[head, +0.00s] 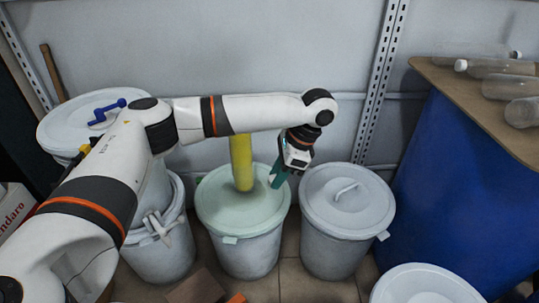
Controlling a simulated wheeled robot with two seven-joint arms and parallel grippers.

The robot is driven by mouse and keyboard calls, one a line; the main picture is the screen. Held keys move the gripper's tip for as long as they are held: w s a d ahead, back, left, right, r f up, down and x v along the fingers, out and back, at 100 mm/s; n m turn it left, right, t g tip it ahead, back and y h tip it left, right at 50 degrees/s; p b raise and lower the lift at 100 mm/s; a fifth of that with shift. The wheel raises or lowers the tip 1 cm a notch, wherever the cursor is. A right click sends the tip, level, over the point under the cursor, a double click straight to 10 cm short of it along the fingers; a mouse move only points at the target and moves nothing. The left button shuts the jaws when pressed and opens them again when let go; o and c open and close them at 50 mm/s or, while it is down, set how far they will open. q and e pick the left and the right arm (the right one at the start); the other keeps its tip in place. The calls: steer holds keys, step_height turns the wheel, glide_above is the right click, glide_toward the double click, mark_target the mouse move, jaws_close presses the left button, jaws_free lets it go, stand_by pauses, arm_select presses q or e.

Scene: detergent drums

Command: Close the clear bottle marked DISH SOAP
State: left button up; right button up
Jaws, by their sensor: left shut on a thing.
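Several clear bottles lie on their sides on a brown board at the upper right. One bottle (492,68) has a white cap pointing left; two others are a middle bottle (507,87) and a front bottle (523,112). No DISH SOAP marking can be read on any of them. My left gripper (277,180) points down over the right part of a pale green drum lid (225,205), well left of the bottles. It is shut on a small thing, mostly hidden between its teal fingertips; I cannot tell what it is. My right gripper is not in view.
A yellow cylinder (241,165) stands upright on the green lid, just left of my gripper. A grey lidded drum (345,205) stands to the right, beside a big blue drum (455,185) under the board (455,88). Another white lid (425,285) is at the bottom.

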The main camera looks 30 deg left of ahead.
arm_select(q)
steer(key=s+d+n+g+h, duration=0.2)
steer(key=s+d+n+h, duration=0.2)
steer(key=n, duration=0.7)
steer(key=shift+s+f+n, duration=0.2)
steer(key=shift+s+n, duration=0.1)
steer(key=shift+s, duration=1)
